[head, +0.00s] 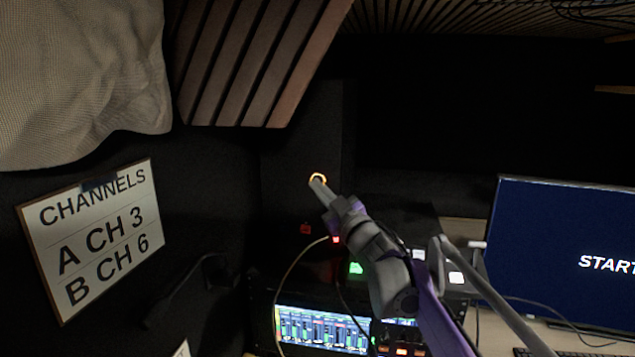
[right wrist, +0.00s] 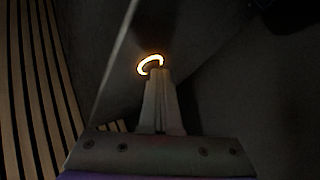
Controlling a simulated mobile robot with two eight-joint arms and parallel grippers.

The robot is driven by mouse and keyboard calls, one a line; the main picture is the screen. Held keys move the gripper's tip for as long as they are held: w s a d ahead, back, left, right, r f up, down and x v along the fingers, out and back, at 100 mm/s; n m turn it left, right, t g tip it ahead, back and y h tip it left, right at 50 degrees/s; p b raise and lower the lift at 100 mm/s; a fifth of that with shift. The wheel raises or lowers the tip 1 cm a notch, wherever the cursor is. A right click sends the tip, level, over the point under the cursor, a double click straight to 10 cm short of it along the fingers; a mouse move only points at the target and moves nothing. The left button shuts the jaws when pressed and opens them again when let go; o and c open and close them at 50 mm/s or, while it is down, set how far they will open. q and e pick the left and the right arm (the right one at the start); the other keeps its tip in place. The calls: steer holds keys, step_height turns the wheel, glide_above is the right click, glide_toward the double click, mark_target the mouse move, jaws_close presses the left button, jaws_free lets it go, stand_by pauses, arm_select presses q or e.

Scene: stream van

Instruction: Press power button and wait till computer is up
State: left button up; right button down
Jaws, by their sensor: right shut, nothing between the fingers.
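The ring also shows in the right wrist view (right wrist: 150,64). My right gripper (head: 316,183) is shut and empty, with its fingertips at the lower edge of the ring. In the right wrist view the closed fingers (right wrist: 155,74) overlap the ring's lower part. I cannot tell whether they touch the button. The computer monitor (head: 560,255) at the right is lit blue with the white letters "START", cut off by the picture edge. My left gripper is not in view.
A rack with a lit mixer screen (head: 320,328) and glowing buttons lies below my right arm, with cables in front. A sign reading "CHANNELS" (head: 95,235) hangs at the left. Slatted wood panels (head: 260,60) and a grey cloth (head: 80,80) are above.

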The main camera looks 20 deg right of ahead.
steer(key=shift+s, duration=0.1)
stand_by(0.4)
steer(key=shift+s+a, duration=0.45)
steer(key=shift+s, duration=0.1)
steer(key=s+a, duration=0.1)
steer(key=s, duration=0.1)
steer(key=s+a, duration=0.2)
stand_by(0.4)
steer(key=shift+f, duration=0.1)
stand_by(0.5)
